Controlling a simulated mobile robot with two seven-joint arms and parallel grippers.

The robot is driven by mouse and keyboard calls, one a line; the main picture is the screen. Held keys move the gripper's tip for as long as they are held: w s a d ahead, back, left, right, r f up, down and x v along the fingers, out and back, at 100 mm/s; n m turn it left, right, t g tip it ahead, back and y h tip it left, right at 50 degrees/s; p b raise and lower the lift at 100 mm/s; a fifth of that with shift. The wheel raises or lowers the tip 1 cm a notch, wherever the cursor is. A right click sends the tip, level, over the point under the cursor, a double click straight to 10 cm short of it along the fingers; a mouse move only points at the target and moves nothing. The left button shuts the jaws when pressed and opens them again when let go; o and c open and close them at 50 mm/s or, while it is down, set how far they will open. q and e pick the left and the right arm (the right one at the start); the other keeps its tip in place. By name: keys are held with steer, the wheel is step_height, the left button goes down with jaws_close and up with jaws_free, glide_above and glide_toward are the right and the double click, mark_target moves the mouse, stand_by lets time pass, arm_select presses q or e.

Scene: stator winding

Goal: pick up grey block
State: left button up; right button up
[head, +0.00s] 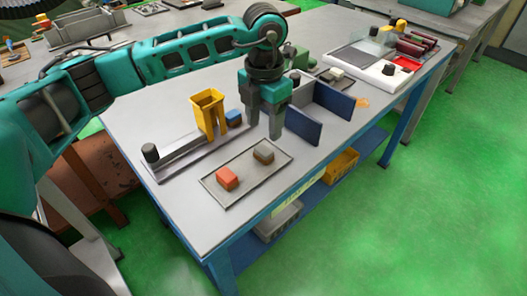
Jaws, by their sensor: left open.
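An orange-red block (227,178) lies on the same tray, to the left and nearer. My left gripper (264,134) points down just above and behind the grey block, with its two fingers apart and nothing between them. From this view I cannot tell exactly how high the fingertips are above the tray. My right gripper does not show.
A yellow funnel-shaped stand (208,104) and a blue block (234,118) stand left of the gripper. Dark blue upright panels (303,126) stand close on its right. A grey fixture with a black knob (151,153) lies at the left. The table's front corner is clear.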

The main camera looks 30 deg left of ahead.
mark_target(263, 149)
arm_select(q)
steer(key=f, duration=0.7)
steer(key=shift+s+d+f, duration=0.1)
steer(key=shift+s+f, duration=0.1)
steer(key=shift+f, duration=0.1)
steer(key=c, duration=0.8)
